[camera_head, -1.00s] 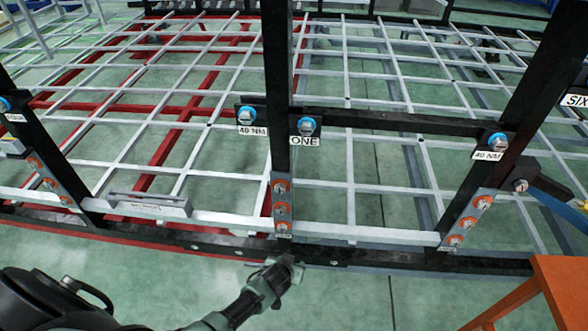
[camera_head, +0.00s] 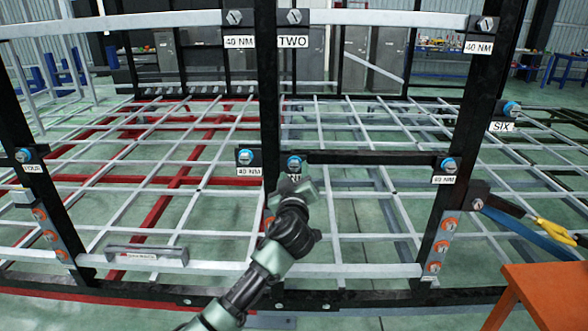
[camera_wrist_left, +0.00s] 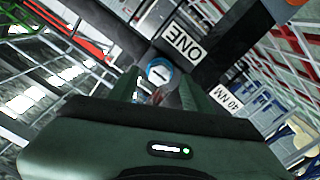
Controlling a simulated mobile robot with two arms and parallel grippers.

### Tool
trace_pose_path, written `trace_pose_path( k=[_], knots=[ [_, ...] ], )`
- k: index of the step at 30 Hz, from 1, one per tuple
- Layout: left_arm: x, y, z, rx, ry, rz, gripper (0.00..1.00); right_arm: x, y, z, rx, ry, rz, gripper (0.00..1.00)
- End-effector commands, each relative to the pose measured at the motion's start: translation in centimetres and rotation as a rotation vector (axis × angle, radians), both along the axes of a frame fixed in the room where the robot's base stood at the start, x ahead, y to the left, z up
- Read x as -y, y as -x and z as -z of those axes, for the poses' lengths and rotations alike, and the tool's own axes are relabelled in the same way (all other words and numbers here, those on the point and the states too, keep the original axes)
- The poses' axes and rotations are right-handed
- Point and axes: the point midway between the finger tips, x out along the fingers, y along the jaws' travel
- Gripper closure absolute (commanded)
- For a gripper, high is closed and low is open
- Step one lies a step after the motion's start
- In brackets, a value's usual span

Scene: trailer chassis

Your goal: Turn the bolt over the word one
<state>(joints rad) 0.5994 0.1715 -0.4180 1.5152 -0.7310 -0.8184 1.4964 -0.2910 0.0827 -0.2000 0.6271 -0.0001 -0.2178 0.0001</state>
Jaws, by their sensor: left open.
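The bolt over the word ONE (camera_head: 294,162) has a blue ring and a pale slotted head. It sits on the black post of the chassis. My left gripper (camera_head: 297,185) is just below and in front of it and covers most of the ONE label. In the left wrist view the bolt (camera_wrist_left: 159,72) lies ahead, in line with the gap between the open fingers (camera_wrist_left: 165,95), and the ONE label (camera_wrist_left: 182,46) is readable beside it. Nothing shows between the fingers, and I cannot tell whether they touch the bolt. My right gripper is not in view.
A black crossbar (camera_head: 370,158) runs right from the post. An orange table (camera_head: 545,295) stands at the lower right.

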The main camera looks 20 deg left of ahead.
Motion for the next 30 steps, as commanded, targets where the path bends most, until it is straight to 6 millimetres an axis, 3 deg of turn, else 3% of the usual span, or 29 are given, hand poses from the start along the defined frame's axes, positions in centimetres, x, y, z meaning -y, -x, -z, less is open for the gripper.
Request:
trace_pose_path(
  k=[7,17,18,23,30],
  knots=[
    [-0.7,-2.5,-0.1,-0.001,-0.003,0.0,0.51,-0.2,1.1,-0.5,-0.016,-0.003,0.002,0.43],
    [-0.8,-2.9,0.1,-0.001,-0.001,0.001,0.51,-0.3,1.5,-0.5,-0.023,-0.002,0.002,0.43],
    [-0.8,-2.9,0.1,-0.001,-0.001,0.001,0.54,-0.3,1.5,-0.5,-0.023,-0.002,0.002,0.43],
    [-0.8,-2.9,0.1,-0.001,-0.001,0.001,0.98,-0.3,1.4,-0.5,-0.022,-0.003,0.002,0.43],
    [-0.8,-2.9,0.1,-0.004,-0.009,0.001,1.0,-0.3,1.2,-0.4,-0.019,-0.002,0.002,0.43]
  ],
)
